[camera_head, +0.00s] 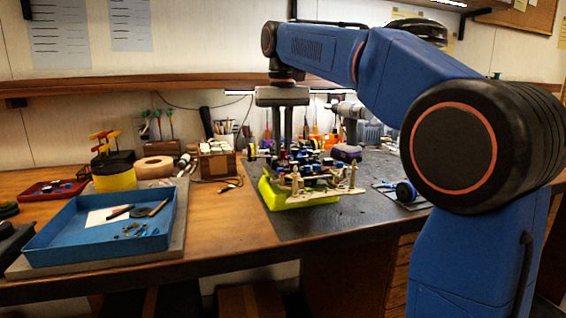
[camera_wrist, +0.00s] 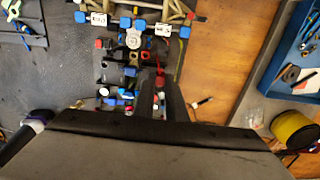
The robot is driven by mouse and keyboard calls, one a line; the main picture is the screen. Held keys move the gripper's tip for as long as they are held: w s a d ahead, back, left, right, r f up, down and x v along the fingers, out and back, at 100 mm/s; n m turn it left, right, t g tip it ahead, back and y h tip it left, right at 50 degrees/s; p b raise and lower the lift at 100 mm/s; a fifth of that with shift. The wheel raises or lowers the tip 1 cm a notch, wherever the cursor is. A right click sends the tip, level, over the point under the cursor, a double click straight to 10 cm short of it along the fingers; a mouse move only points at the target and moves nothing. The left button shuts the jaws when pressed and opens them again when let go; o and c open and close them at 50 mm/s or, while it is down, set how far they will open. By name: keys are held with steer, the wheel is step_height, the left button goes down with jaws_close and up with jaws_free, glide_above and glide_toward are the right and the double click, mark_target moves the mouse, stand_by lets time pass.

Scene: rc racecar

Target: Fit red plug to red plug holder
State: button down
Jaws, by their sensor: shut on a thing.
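My gripper (camera_head: 297,146) reaches straight down over the racecar chassis (camera_head: 318,187) in the head view. In the wrist view my gripper (camera_wrist: 160,88) is shut on a small red plug (camera_wrist: 160,81), with a thin red wire running up from it. The plug is above or among the chassis parts; I cannot tell whether it touches them. Several red, blue and black blocks sit on the chassis. A red block (camera_wrist: 99,44) is left of the plug and another red piece (camera_wrist: 189,16) is at the upper right. I cannot tell for sure which is the red plug holder.
The chassis rests on a yellow-green stand (camera_head: 290,200) on a dark mat (camera_head: 310,226). A blue tray (camera_head: 62,262) with small tools is at the left, near a yellow cup (camera_head: 114,180). Bare wood (camera_head: 222,222) lies between tray and mat. Bottles and tools crowd the back.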

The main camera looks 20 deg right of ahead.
steer(key=shift+r, duration=1.6)
